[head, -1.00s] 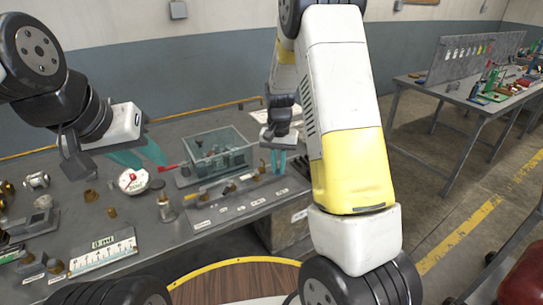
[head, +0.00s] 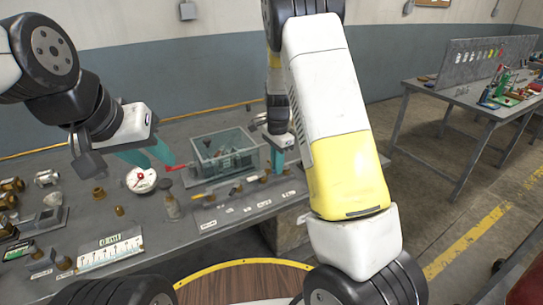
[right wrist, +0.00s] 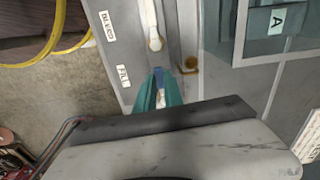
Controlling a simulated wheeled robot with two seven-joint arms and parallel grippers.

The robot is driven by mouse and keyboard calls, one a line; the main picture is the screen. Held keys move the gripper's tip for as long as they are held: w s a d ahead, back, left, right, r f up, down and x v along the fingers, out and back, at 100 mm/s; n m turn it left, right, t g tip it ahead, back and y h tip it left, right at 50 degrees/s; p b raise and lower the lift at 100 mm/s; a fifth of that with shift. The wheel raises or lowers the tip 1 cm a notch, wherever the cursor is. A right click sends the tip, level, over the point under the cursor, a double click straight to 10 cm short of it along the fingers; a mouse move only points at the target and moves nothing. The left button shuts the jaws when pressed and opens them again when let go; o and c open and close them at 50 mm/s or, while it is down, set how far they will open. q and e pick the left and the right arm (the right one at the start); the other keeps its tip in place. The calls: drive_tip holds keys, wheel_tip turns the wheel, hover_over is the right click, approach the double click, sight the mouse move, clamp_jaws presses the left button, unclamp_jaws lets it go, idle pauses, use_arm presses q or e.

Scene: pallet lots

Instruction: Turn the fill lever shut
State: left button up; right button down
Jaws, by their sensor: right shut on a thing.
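My right gripper (head: 279,160) is at the right end of the labelled valve row on the bench, beside the clear tank. In the right wrist view its teal fingers (right wrist: 159,90) are shut on a small part next to the FILL label (right wrist: 123,75). I take this part to be the fill lever; a blue bit (right wrist: 158,72) and a pale bit show at the fingertips, and the fingers hide most of it. Its exact angle cannot be told. My left gripper (head: 148,155) is open and empty, above the bench near the round gauge.
The clear tank (head: 224,155) stands just left of my right gripper. A white lever (right wrist: 152,25) and a brass fitting (right wrist: 190,65) are close to the fingers.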

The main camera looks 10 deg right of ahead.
drive_tip(key=shift+w+a+m, duration=0.1)
drive_tip(key=shift+w+m, duration=0.1)
drive_tip(key=shift+m, duration=0.3)
drive_tip(key=c, duration=1.5)
unclamp_jaws()
drive_tip(key=shift+o, duration=0.2)
